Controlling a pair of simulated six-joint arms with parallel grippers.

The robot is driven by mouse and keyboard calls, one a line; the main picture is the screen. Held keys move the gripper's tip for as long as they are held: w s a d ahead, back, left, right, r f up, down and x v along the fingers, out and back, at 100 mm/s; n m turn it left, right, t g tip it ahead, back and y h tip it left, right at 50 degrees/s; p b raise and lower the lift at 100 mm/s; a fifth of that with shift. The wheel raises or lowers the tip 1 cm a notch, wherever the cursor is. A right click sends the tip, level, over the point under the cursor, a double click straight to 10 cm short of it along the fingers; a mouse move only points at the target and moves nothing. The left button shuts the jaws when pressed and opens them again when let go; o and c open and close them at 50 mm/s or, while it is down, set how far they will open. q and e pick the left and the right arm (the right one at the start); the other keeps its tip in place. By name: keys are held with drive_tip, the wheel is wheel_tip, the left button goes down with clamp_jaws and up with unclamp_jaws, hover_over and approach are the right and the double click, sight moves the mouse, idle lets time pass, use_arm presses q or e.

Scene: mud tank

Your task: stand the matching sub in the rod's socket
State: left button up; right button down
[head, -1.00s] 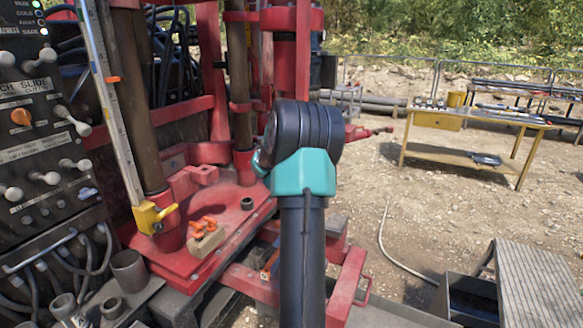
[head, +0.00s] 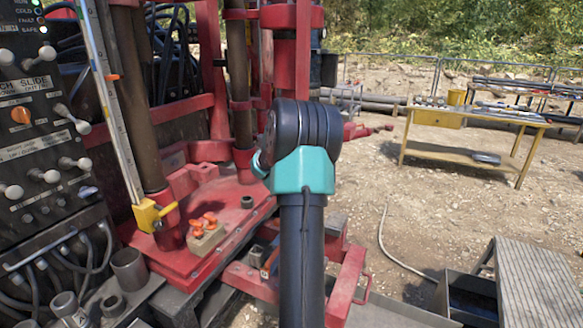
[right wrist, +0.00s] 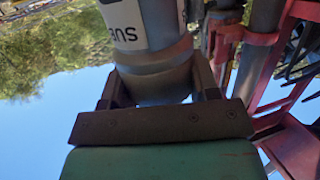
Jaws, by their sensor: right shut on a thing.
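My right gripper (right wrist: 155,85) shows in the right wrist view, shut on a grey metal cylindrical sub (right wrist: 158,55) with a white label whose visible letters read "SUB" or similar. The sub's far end runs out of the top of that view. In the head view my right arm fills the middle and hides its own gripper and the held sub. My left gripper is in neither view. Several grey hollow subs (head: 128,268) stand at the lower left. Brown vertical rods (head: 237,100) stand in the red rig; I cannot tell which holds the socket.
A lever panel (head: 40,130) and a yellow-footed scale (head: 108,120) stand at left. A block with orange pieces (head: 207,238) and a small dark ring (head: 247,202) sit on the red deck (head: 180,258). A yellow workbench (head: 470,120) is farther back right, with open ground before it.

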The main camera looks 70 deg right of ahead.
idle(0.4)
drive_tip(key=shift+c, duration=1.4)
unclamp_jaws()
drive_tip(key=shift+f, duration=0.2)
drive_tip(key=v, duration=1.7)
drive_tip(key=shift+a+r, duration=0.2)
drive_tip(key=shift+r, duration=0.05)
